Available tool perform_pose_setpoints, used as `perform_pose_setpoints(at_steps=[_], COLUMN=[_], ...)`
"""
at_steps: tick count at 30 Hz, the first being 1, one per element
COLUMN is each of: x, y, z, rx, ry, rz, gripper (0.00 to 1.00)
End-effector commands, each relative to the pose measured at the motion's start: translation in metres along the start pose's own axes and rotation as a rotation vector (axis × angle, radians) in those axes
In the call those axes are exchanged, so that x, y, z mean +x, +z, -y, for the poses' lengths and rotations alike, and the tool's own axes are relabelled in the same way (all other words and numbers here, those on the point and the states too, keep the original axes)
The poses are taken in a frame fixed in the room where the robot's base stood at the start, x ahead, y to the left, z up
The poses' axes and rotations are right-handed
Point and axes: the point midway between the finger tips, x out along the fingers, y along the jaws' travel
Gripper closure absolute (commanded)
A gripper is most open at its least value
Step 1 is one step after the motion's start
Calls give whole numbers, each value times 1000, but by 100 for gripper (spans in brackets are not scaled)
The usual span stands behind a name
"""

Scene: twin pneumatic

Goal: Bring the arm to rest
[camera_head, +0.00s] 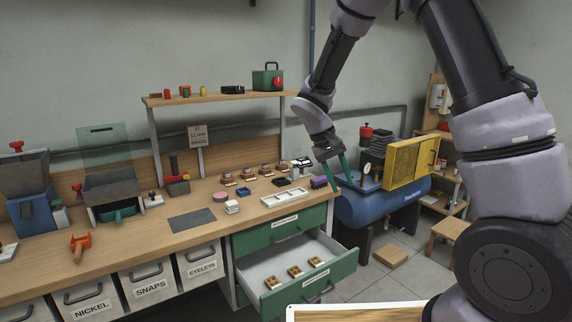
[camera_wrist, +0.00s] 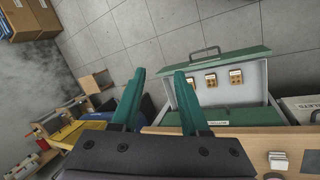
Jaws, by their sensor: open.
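My gripper (camera_head: 337,172) hangs at the end of my bent arm, just past the right end of the workbench. It is in the air in front of the blue compressor tank (camera_head: 384,208). Its two green fingers stand apart with nothing between them. In the wrist view my gripper (camera_wrist: 160,92) also shows open and empty, with floor tiles and the open drawer beyond it.
The workbench (camera_head: 150,262) carries small parts, a white tray (camera_head: 285,197) and a shelf (camera_head: 215,97). A green drawer (camera_head: 335,272) stands open with several small pieces inside. A wooden stool (camera_head: 448,230) stands at right.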

Motion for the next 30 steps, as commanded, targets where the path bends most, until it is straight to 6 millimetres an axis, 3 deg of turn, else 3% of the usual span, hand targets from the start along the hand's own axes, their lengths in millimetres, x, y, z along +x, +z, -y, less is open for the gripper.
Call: perform_pose_setpoints(at_steps=[1, 6, 15, 24, 30], x=[-17, -62, -128, -171, -182], y=[7, 39, 108, 181, 207], z=[-17, -61, -121, -151, -154], rx=[44, 166, 361, 525, 579], ry=[-50, -203, -433, -591, -633], rz=[-15, -65, -215, -420, -508], gripper=[55, 55, 55, 55, 55])
